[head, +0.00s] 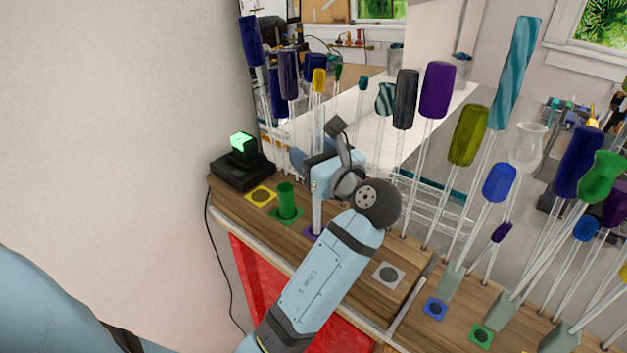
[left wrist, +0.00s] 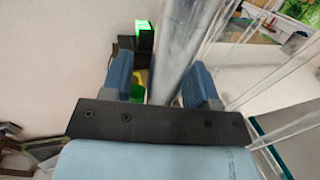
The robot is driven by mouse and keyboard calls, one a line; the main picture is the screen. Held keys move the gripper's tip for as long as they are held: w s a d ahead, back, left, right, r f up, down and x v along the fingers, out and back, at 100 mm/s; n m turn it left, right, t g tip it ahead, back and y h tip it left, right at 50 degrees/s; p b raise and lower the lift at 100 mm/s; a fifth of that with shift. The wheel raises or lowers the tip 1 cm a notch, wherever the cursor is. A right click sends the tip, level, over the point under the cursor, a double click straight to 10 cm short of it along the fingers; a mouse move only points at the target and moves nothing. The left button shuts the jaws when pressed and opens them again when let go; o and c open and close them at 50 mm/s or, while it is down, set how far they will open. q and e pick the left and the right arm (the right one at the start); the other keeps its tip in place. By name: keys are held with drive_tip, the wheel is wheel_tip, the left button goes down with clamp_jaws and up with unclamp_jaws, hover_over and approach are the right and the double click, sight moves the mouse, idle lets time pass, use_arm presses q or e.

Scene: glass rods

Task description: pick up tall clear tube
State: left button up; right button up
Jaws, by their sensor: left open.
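In the left wrist view, a tall clear tube (left wrist: 178,45) stands between the two blue fingers of my left gripper (left wrist: 160,68). The fingers are apart, and the right one looks closer to the tube. I cannot tell whether either finger touches it. The tube's top runs out of the frame and its foot is hidden behind the black gripper plate. In the head view my left gripper (head: 297,160) is above the wooden shelf, behind its own wrist; I cannot make out the tube there. My right gripper is not in view.
A green cup (head: 287,202) stands on the shelf next to a yellow marker (head: 261,195). A black box with a lit green top (head: 243,145) is at the shelf's left end. Several glass rods with coloured ends, such as a purple one (head: 437,90), crowd the right.

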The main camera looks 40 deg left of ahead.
use_arm(q)
drive_tip(key=shift+a, duration=0.1)
drive_tip(key=shift+c, duration=0.9)
clamp_jaws()
drive_tip(key=shift+r, duration=0.1)
